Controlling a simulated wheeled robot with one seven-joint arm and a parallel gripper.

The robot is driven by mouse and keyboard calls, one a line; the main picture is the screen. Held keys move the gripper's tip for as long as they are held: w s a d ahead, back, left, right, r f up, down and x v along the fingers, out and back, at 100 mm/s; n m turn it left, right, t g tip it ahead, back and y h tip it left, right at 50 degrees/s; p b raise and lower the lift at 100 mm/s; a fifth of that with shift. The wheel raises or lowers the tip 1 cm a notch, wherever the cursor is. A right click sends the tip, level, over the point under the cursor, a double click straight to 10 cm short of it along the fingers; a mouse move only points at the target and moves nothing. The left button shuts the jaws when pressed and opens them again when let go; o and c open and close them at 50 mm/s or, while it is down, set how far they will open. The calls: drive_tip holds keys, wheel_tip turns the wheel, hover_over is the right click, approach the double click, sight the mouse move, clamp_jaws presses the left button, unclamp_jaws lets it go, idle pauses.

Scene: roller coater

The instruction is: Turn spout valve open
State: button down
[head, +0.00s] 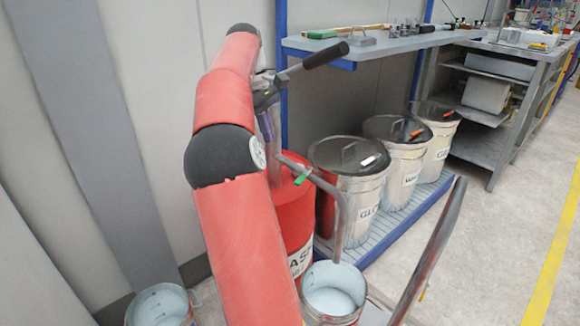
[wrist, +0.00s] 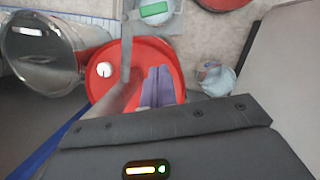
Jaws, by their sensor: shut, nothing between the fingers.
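A red drum (head: 293,222) carries a hand pump with a black-gripped handle (head: 325,55) and a curved metal spout pipe (head: 340,205). A small green piece (head: 303,177), which looks like the spout valve's lever, sits on the pipe near the drum. It also shows at the top of the wrist view (wrist: 154,9). In the head view, my arm partly covers the drum, and the purple fingers show beside the pump.
An open bucket (head: 334,312) stands under the spout's end, and another (head: 160,308) is at lower left. Lidded metal drums (head: 350,195) stand on a blue-edged platform to the right. A shelf (head: 385,42) is behind. Floor to the right is clear.

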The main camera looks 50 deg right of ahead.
sight(301, 180)
drive_tip(key=s+d+f+b, duration=0.1)
drive_tip(key=s+f+b, duration=0.1)
drive_tip(key=s+f, duration=0.4)
wheel_tip(301, 180, down, 3)
drive_tip(key=shift+d+r, duration=0.15)
drive_tip(key=shift+d, duration=0.15)
